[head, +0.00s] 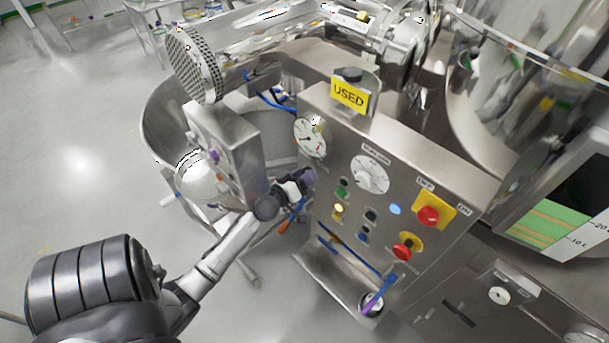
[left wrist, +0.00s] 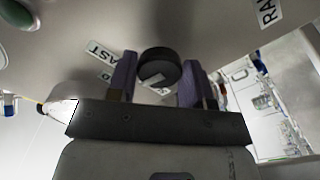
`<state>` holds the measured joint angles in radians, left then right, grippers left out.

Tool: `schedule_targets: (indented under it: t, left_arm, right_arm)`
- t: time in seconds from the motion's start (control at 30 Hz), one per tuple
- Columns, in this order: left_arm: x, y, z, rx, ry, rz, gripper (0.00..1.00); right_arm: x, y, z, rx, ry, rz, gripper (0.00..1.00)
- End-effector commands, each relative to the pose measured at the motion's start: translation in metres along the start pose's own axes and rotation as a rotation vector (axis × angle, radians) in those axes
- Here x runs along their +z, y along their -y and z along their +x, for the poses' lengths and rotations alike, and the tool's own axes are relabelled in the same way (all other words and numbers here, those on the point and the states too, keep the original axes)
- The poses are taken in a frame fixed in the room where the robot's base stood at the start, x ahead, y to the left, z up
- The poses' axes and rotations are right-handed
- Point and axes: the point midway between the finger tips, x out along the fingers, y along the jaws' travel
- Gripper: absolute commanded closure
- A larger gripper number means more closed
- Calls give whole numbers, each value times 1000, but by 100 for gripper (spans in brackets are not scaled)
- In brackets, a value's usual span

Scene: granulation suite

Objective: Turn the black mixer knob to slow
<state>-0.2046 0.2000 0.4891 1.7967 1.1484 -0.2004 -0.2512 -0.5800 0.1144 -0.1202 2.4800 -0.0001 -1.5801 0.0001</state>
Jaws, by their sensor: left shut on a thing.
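The black mixer knob (left wrist: 160,68) sticks out of the steel panel in the left wrist view, between the purple fingers of my left gripper (left wrist: 157,82). The fingers are shut on it, one on each side. A pale mark shows on the knob's lower face, but its exact setting is hard to read. A white label reading FAST (left wrist: 100,52) is left of the knob; a SLOW label cannot be made out. In the head view my left gripper (head: 306,178) is at the left part of the control panel (head: 340,140) and hides the knob. My right gripper is not in view.
The panel carries a pressure gauge (head: 310,137), a white dial (head: 370,175), several small buttons and lamps, and red stop buttons (head: 430,215) on yellow plates. A yellow USED sign (head: 350,95) stands on top. A steel box (head: 225,150) stands close left of my gripper.

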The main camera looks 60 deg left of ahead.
Motion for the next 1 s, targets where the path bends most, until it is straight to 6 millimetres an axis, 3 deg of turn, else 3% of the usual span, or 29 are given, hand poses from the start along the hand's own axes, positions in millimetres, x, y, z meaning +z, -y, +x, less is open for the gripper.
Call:
schedule_targets:
  t: [0.6,1.0]
  left_arm:
    - [-2,-2,0,1,-1,-579,78]
    - [-2,-2,0,0,-1,-856,78]
  right_arm:
    - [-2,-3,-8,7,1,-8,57]
    - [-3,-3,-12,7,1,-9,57]
